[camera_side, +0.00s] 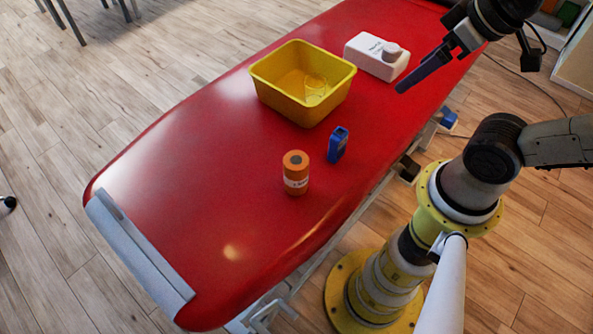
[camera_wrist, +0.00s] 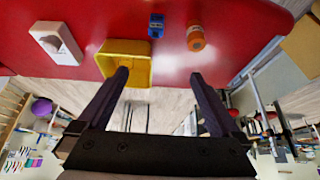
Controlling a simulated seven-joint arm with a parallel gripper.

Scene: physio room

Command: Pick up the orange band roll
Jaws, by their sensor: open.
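The orange band roll (camera_side: 296,172) stands upright on the red treatment table (camera_side: 190,170), near its long edge on my base's side. It has a white label and a dark hole in its top. In the wrist view the orange band roll (camera_wrist: 195,38) is at the upper right, beyond the fingers. My gripper (camera_side: 402,88) is in the air above the far part of the table, well apart from the roll. In the wrist view my gripper (camera_wrist: 160,72) has its two dark fingers spread wide with nothing between them.
A yellow bin (camera_side: 268,93) stands behind the roll, with something yellowish and clear inside. A small blue device (camera_side: 338,144) stands just right of the roll. A white box (camera_side: 366,62) with a round knob lies near my gripper. The table's left part is clear.

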